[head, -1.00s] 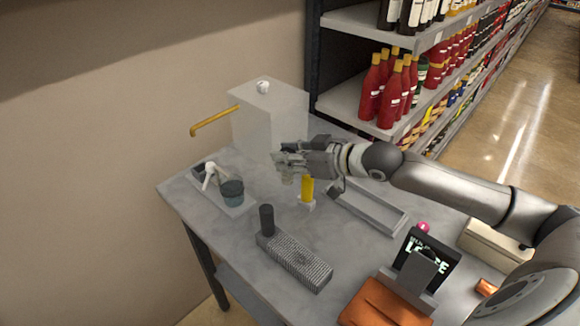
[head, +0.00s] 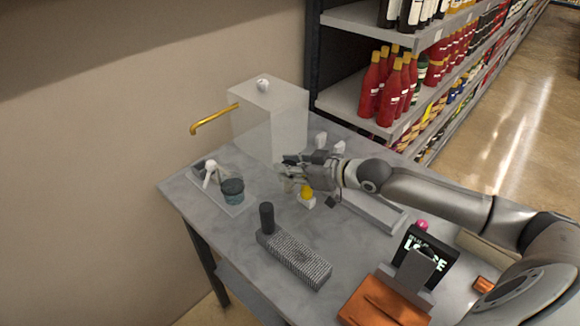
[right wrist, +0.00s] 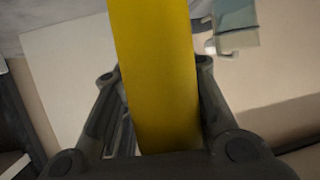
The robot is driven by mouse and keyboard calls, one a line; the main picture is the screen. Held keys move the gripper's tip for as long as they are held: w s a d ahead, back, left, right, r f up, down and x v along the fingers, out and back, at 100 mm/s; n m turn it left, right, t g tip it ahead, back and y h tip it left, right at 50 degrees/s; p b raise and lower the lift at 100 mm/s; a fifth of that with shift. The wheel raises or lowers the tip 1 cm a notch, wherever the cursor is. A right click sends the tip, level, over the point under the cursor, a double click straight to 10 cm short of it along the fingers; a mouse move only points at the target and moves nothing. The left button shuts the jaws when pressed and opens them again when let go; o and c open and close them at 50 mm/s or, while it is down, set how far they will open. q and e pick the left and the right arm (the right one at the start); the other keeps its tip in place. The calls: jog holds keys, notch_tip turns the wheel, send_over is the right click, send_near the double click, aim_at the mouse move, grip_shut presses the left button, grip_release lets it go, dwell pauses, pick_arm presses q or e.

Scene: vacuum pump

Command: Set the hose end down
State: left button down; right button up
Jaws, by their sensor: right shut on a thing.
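A yellow cylinder (head: 307,191), which looks like the hose end, stands by a small white holder (head: 308,203) on the grey table. My right gripper (head: 290,172) is low over it in the head view and hides most of it. In the right wrist view the yellow cylinder (right wrist: 155,70) runs between the two fingers, and the gripper is shut on it. Whether its lower end touches the holder or table cannot be told. My left gripper is not in view.
A pale box (head: 270,120) with a bent yellow pipe (head: 213,118) stands behind. A tray (head: 236,208) with a dark cup (head: 232,190) is left. The front left tabletop is clear.

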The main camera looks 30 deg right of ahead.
jog(key=shift+f, duration=0.15)
jog(key=shift+s+f, duration=0.1)
jog(key=shift+f, duration=0.15)
jog(key=o, duration=1)
